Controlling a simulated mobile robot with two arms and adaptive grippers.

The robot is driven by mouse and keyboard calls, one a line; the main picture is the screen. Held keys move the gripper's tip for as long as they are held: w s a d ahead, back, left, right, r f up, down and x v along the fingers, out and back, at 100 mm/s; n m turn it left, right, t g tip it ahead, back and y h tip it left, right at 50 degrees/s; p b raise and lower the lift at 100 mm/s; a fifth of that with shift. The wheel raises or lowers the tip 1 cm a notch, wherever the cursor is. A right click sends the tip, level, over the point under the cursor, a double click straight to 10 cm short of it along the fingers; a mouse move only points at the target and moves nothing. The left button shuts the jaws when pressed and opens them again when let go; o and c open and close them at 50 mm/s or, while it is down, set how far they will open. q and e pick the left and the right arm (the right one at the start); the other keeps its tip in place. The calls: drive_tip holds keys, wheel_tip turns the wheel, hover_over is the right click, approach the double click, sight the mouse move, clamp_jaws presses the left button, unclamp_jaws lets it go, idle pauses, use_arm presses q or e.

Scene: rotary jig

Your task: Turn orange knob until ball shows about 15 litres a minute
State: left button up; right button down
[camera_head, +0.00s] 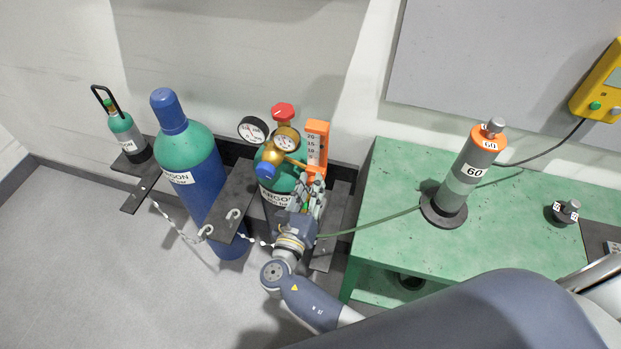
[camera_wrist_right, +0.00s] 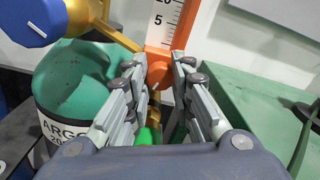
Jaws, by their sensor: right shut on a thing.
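The orange flowmeter (camera_head: 317,128) with a white numbered scale stands upright on the argon bottle's regulator (camera_head: 285,140). Its lower scale also shows in the right wrist view (camera_wrist_right: 165,22), with the 5 mark readable. The orange knob (camera_wrist_right: 158,76) is at the flowmeter's foot, between my right fingertips. My right gripper (camera_head: 314,187) reaches up from below and is shut on the knob; its fingers partly cover it. I cannot make out the ball in either view, so the flow reading cannot be told. My left gripper is not in view.
The green-topped argon bottle (camera_wrist_right: 72,82) stands close left of my right gripper, with a blue regulator knob (camera_wrist_right: 32,20) above. A green hose (camera_head: 372,227) runs right to a green bench (camera_head: 400,180) holding a grey cylinder (camera_head: 462,175). A blue bottle (camera_head: 200,165) stands left.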

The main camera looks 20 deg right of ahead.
drive_tip(key=shift+n+p, duration=0.45)
drive_tip(key=shift+n, duration=0.15)
drive_tip(key=shift+f, duration=0.1)
drive_tip(key=c, duration=1.4)
unclamp_jaws()
drive_tip(key=shift+o, duration=0.2)
drive_tip(key=v, duration=1.2)
